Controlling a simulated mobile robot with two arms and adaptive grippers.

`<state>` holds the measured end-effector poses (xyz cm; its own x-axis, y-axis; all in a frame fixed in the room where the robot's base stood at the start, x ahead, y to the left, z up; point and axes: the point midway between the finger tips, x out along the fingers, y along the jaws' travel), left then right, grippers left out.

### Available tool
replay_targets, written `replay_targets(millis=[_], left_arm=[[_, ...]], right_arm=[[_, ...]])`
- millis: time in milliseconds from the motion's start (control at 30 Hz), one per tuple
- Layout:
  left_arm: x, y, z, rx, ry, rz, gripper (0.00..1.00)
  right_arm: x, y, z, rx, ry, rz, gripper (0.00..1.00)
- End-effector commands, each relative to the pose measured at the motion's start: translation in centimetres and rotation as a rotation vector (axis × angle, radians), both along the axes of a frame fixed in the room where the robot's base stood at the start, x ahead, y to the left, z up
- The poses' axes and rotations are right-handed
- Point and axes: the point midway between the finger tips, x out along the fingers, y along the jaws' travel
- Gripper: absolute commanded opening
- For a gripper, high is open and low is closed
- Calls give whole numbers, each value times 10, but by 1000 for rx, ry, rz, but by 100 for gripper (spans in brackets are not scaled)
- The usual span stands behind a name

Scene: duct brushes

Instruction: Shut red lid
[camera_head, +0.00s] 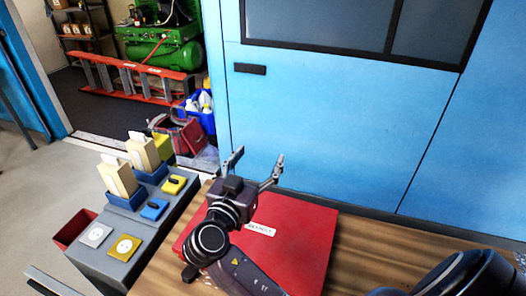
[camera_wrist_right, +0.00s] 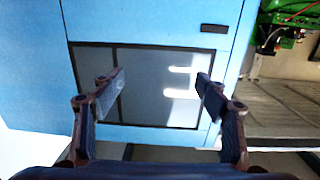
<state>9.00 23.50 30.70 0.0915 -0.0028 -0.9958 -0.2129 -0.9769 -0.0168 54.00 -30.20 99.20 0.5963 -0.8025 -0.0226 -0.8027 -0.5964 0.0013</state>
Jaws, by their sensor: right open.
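The red lid (camera_head: 305,237) shows in the head view as a broad flat red panel with a small white label, lying level over the wooden table. My right arm crosses in front of it and hides its middle and left parts. I cannot tell what is beneath it. My right gripper (camera_head: 256,164) is above the lid's far edge, with its fingers spread and nothing between them. In the right wrist view the open fingers (camera_wrist_right: 157,92) point at the blue wall, and the lid does not show. My left gripper is not in view.
A blue wall (camera_head: 320,130) with a dark window stands behind the table (camera_head: 375,255). Left of the lid, a grey bench (camera_head: 165,215) holds tissue boxes and small yellow and blue items. A red bin (camera_head: 75,230) stands beside it. Bare table shows right of the lid.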

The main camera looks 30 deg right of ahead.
Motion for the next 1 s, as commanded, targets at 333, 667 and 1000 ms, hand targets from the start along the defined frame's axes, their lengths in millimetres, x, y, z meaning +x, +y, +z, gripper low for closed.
replay_targets(millis=[333, 667, 1000], left_arm=[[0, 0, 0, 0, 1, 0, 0], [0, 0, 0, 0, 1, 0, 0], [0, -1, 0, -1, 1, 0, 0]], right_arm=[[-41, 55, 1, 2, 2, 0, 68], [-50, 67, 2, 1, 0, -1, 68], [-50, 67, 2, 1, 1, -1, 68]])
